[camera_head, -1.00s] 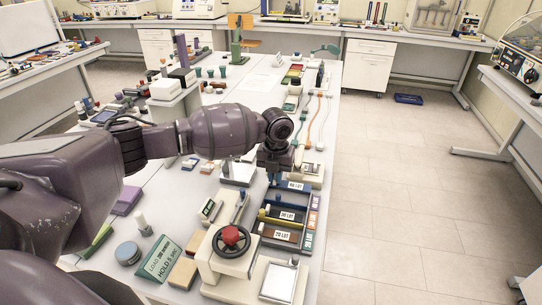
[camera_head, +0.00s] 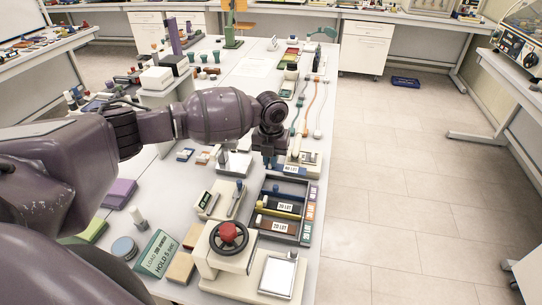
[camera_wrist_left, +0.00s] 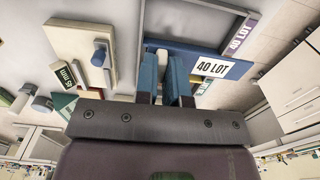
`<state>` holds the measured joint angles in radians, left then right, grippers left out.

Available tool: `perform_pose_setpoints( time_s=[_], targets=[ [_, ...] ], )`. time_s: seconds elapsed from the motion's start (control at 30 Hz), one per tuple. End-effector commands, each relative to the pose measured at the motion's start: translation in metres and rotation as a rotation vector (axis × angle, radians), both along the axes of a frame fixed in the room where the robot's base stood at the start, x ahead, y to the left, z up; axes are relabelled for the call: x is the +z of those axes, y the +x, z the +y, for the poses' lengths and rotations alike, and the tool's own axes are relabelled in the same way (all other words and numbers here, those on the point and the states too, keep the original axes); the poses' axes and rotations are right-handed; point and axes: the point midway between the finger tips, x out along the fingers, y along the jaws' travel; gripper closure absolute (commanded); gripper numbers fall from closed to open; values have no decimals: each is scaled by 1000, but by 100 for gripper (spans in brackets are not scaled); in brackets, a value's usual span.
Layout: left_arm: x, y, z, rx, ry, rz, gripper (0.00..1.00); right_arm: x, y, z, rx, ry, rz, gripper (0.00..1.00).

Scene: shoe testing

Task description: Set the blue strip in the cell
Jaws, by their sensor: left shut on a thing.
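The blue strip (camera_wrist_left: 225,68) with its white "40 LOT" label is held by one end in the left wrist view. In the head view the strip (camera_head: 301,169) shows just beyond the lot tray. My left gripper (camera_wrist_left: 167,80) is shut on its left end; in the head view this gripper (camera_head: 268,162) hides that end. The tray (camera_head: 306,227) has an empty far slot, with a yellow-black strip (camera_head: 286,207) and a brown strip (camera_head: 280,227) nearer. I cannot tell which fixture is the cell. My right gripper is not in view.
A press with a red-centred handwheel (camera_head: 228,236) and a white square plate (camera_head: 279,274) stands at the front. A beige fixture with a lever (camera_head: 218,200) is left of the tray. Another beige fixture (camera_head: 306,156) lies beyond it. Cables (camera_head: 318,107) run further back.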

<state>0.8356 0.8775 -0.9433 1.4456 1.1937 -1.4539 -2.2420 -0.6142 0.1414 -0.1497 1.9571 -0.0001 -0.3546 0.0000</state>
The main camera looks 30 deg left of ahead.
Motion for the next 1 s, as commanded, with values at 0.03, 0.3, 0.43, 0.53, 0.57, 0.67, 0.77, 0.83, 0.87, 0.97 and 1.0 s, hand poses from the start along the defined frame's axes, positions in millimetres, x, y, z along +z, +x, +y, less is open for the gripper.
perform_pose_setpoints(
  time_s=[0.03,0.3,0.43,0.53,0.57,0.67,0.77,0.83,0.87,0.97,1.0],
  targets=[
    [-2,0,0,0,0,1,100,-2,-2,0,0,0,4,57],
    [-24,0,0,1,-1,1,100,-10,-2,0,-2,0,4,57],
    [-35,0,0,0,0,1,100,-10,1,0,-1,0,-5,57],
    [-43,0,0,0,1,1,100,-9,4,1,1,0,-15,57],
    [-46,0,0,0,0,1,100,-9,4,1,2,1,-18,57],
    [-52,0,0,-1,0,1,100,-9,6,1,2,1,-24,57],
    [-56,0,0,-1,-1,0,100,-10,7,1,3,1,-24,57],
    [-58,0,0,-1,-1,0,100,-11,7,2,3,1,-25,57],
    [-58,0,0,-1,-1,0,100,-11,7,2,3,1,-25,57],
    [-58,0,0,-1,-1,0,100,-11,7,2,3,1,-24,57],
    [-58,0,0,-1,-1,0,100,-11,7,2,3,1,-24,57]
  ],
)
